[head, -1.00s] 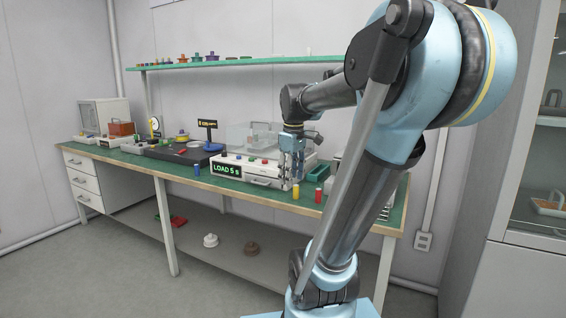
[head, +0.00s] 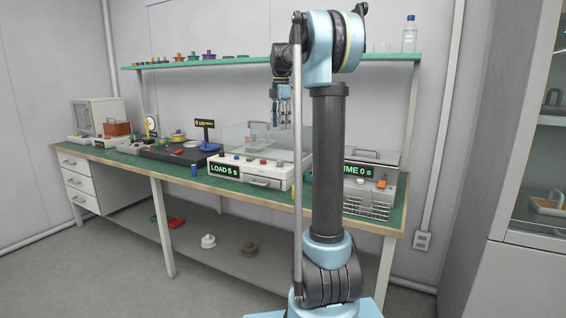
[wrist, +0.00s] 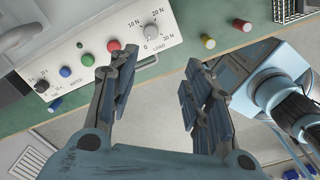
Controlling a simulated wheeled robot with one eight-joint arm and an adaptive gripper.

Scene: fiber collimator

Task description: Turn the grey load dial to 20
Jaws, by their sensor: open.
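The grey load dial (wrist: 151,31) is a small round knob on a white panel in the wrist view. Marks 10 N, 20 N and 30 N surround it, with LOAD printed below; its exact setting is too small to tell. The dial sits on the white box (head: 262,178) whose green display reads LOAD 5 s in the head view; I cannot pick the dial out there. My gripper (head: 280,117) hangs above this box, pointing down. In the wrist view its two fingers (wrist: 162,57) are apart and empty, with the dial beyond their tips.
Red (wrist: 113,45), green and blue knobs line the same panel. A second box (head: 370,190) reading TIME 0 s stands at right. A green shelf (head: 220,62) runs above the bench. The air around my gripper is clear.

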